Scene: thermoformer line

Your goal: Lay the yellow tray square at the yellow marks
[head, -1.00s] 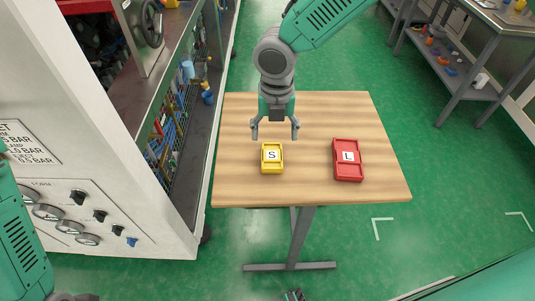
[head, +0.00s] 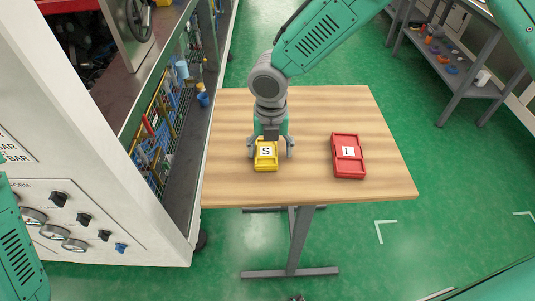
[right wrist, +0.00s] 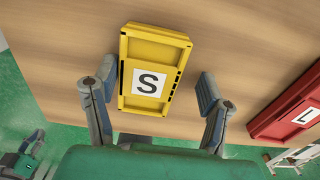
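The yellow tray (head: 265,158), with a white S label, lies on the wooden table, left of the red tray. It also shows in the right wrist view (right wrist: 152,75). My right gripper (head: 270,150) is open, low at the tray, with one finger on each side. In the right wrist view (right wrist: 157,90) there is a gap to the tray on the right; the left finger is close to it, and I cannot tell whether it touches. I make out no yellow marks. My left arm is at the lower left edge of the head view; its gripper is not in view.
The red tray (head: 348,155), labelled L, lies on the table's right half. The wooden table (head: 310,105) is otherwise clear. A machine with knobs (head: 90,215) stands close on the left. A grey shelf bench (head: 455,65) stands at the back right.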

